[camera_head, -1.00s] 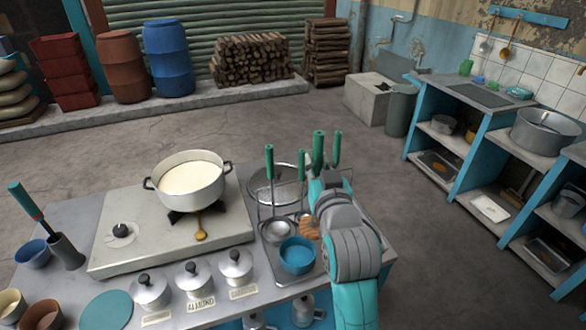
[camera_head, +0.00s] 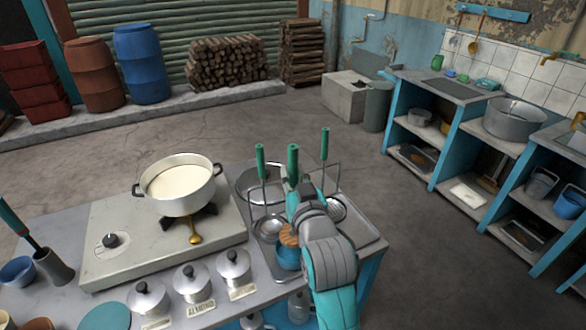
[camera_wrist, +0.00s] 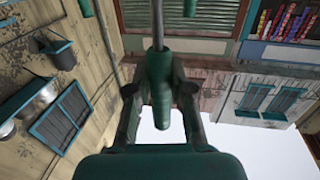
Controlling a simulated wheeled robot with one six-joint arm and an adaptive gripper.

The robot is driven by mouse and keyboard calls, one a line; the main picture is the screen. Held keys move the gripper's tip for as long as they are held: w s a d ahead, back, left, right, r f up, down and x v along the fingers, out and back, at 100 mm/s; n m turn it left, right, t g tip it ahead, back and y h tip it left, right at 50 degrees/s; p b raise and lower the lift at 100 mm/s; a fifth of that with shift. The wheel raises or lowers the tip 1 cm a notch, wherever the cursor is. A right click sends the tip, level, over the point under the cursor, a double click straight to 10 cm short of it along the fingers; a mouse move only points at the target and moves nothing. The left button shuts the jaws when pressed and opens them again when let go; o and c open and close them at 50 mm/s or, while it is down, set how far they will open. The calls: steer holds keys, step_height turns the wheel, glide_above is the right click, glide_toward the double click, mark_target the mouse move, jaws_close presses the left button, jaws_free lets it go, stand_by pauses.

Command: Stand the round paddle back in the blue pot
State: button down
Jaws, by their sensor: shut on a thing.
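My gripper (camera_head: 297,190) is shut on the green handle (camera_head: 293,160) of the round paddle. In the wrist view my gripper (camera_wrist: 160,92) has the green handle (camera_wrist: 160,72) between its fingers, with a grey rod beyond. The paddle's brown ribbed head (camera_head: 289,236) hangs below my gripper. It overlaps the rim of the blue pot (camera_head: 287,260) in the head view; I cannot tell whether it is inside or just above. My arm hides the pot's right side. The handle looks close to upright.
The pot stands on a metal tray (camera_head: 358,236). A ladle (camera_head: 270,228) hangs left of the paddle and a skimmer (camera_head: 337,209) right of it, both with green handles. A pan of milk (camera_head: 180,182) sits on the stove (camera_head: 104,238). Lidded canisters (camera_head: 190,282) stand in front.

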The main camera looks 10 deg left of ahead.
step_height(320, 180, down, 7)
stand_by(0.8)
steer(key=c, duration=1)
jaws_free()
steer(key=shift+o, duration=0.2)
steer(key=v, duration=1.2)
steer(key=v, duration=0.9)
